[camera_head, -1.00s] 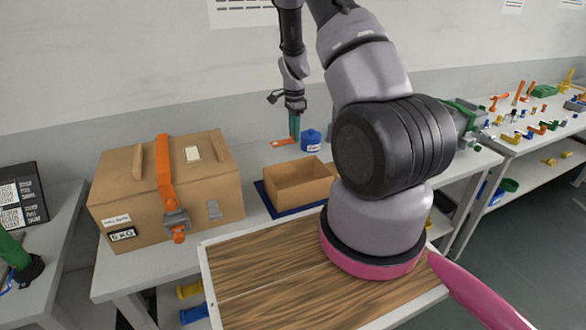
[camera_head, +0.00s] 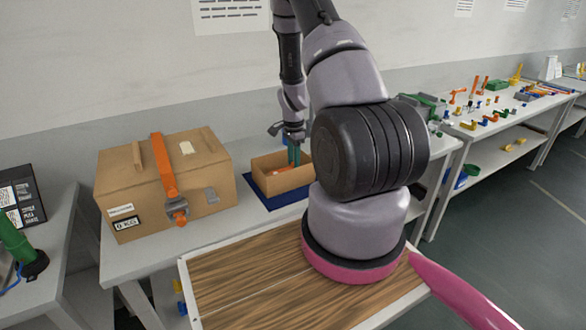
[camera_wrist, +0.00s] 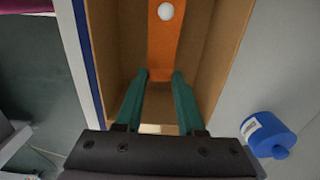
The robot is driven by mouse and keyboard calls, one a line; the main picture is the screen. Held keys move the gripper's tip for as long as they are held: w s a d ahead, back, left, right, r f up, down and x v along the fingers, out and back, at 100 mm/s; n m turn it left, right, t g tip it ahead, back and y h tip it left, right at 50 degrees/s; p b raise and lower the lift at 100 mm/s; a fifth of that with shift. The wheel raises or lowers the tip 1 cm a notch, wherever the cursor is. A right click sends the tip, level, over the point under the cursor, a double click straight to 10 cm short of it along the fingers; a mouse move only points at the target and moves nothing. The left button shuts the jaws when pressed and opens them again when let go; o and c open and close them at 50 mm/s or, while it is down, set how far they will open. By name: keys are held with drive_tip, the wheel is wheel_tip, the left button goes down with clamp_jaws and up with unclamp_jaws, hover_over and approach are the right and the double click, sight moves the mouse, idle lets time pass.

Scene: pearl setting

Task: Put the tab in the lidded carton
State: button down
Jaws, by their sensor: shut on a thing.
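My gripper (camera_wrist: 161,76) is shut on the orange tab (camera_wrist: 165,45), a flat strip with a white round spot near its far end. My gripper (camera_head: 294,158) points down into a small open-topped brown carton (camera_head: 283,183) on a blue mat. The wrist view shows the tab between the walls of this carton (camera_wrist: 220,55); whether it touches the bottom I cannot tell. No lid shows on this small carton. A larger brown carton (camera_head: 205,165) with a closed lid, an orange strap and a clasp stands to the left.
A blue labelled container (camera_wrist: 268,133) stands beside the small carton. A wood-patterned board (camera_head: 225,285) with a white rim lies in front. A side bench (camera_head: 455,135) at the right holds many small parts. My arm hides part of the main table.

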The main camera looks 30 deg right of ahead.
drive_tip(key=shift+f, duration=1.5)
drive_tip(key=shift+f, duration=0.1)
drive_tip(key=c, duration=0.5)
unclamp_jaws()
